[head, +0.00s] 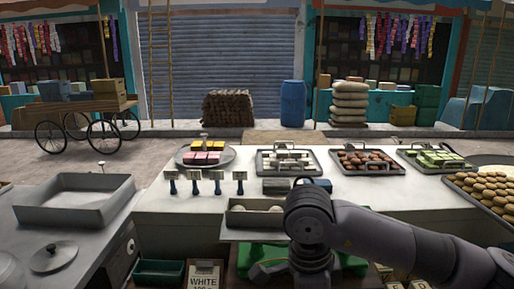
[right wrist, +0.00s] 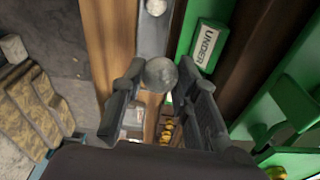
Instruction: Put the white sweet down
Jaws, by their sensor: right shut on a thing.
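A round whitish sweet (right wrist: 158,74) sits between the fingertips of my right gripper (right wrist: 152,88) in the right wrist view. The gripper is shut on it, and the sweet looks held clear of the surfaces below. In the head view my right gripper (head: 268,271) is low at the front edge of the counter, mostly hidden by my own wrist, and the held sweet cannot be made out there. A shallow metal tray (head: 232,220) with pale round sweets (head: 237,208) stands just behind it. My left gripper is not in view.
A card reading WHITE (head: 204,275) stands at the front, beside a green bin (head: 158,272). A green piece labelled UNDER (right wrist: 205,45) is right of the held sweet. Trays of sweets line the counter's back. An empty metal tray (head: 75,216) is at left.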

